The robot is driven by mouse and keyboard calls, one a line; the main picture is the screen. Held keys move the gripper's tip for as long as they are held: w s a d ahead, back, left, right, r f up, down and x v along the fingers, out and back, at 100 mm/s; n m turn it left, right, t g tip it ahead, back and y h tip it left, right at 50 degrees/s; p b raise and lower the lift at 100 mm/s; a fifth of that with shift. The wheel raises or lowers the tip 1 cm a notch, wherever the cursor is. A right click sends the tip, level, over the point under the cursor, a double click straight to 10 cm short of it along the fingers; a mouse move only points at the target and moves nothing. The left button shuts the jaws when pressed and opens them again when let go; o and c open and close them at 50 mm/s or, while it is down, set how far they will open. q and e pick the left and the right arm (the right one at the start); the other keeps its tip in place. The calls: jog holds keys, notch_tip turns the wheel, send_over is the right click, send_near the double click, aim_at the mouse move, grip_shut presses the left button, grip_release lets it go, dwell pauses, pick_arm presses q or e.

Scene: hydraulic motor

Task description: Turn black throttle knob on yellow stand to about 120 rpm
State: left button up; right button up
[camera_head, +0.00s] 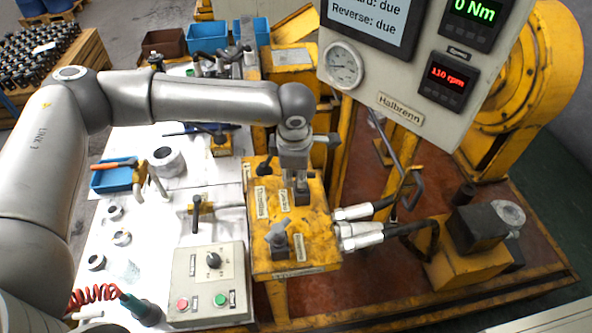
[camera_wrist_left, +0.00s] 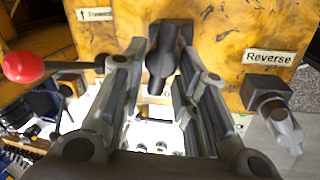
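The yellow stand (camera_head: 262,262) is in the middle of the head view. My left gripper (camera_head: 299,184) points down over its top, above the black throttle knob, which is mostly hidden there. In the left wrist view the black knob (camera_wrist_left: 161,68) lies between the two spread fingers of my left gripper (camera_wrist_left: 160,55). The fingers are on either side of the knob; whether both press on it is not clear. The rpm display (camera_head: 447,82) shows 110 rpm in red. My right gripper is not seen.
Another grey lever knob (camera_head: 278,238) stands on the stand's front. A control box (camera_head: 207,285) with red and green buttons is left of it. Hose fittings (camera_head: 360,231) stick out at right. The display panel (camera_head: 385,105) hangs close behind my gripper. A red ball handle (camera_wrist_left: 22,67) is beside the stand.

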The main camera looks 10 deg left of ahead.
pick_arm(q)
jog(key=shift+f+b, duration=0.1)
jog(key=shift+b, duration=0.25)
jog(key=n+b, duration=0.1)
jog(key=b, duration=0.2)
jog(key=shift+d+f+n, duration=0.1)
jog(key=shift+f+n, duration=0.05)
jog(key=shift+n, duration=0.25)
jog(key=shift+s+r+n+b, duration=0.1)
jog(key=shift+r+n+b, duration=0.15)
jog(key=shift+n+b, duration=0.25)
jog(key=o, duration=0.8)
jog(key=shift+r, duration=0.2)
notch_tip(320, 180, up, 12)
jog(key=s, duration=0.2)
jog(key=shift+d+f, duration=0.25)
jog(key=shift+d, duration=0.2)
